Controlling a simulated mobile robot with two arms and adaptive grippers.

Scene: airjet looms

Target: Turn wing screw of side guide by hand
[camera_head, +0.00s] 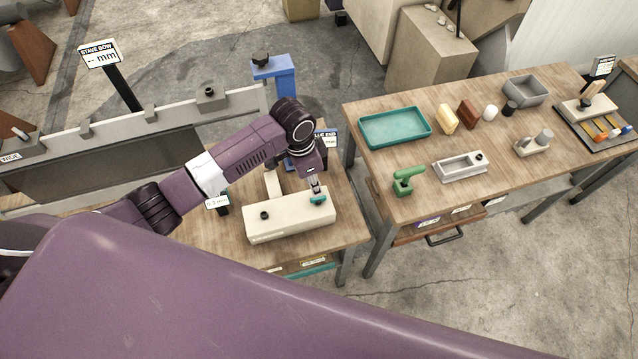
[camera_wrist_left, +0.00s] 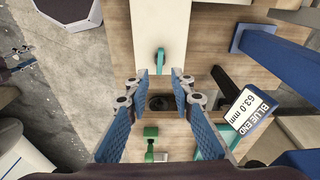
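The side guide appears to be a long cream block (camera_head: 290,222) on the wooden bench, with a dark knob (camera_head: 264,215) on top. A small teal wing screw (camera_head: 318,199) sits near its right end. It also shows in the left wrist view as a teal piece (camera_wrist_left: 160,58) on the pale block (camera_wrist_left: 160,20). My left gripper (camera_head: 315,187) points down just above the wing screw. In the wrist view its two blue-padded fingers (camera_wrist_left: 160,82) stand apart with a gap between them, and the teal piece shows beyond the tips. Contact cannot be told. My right gripper is out of view.
A "BLUE END" display (camera_wrist_left: 243,108) reading 63.0 mm stands beside the gripper. A blue post (camera_head: 274,75) stands behind the bench. The right-hand table (camera_head: 385,165) holds a teal tray (camera_head: 394,127), a green tool (camera_head: 407,181) and several small items. A gap separates the tables.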

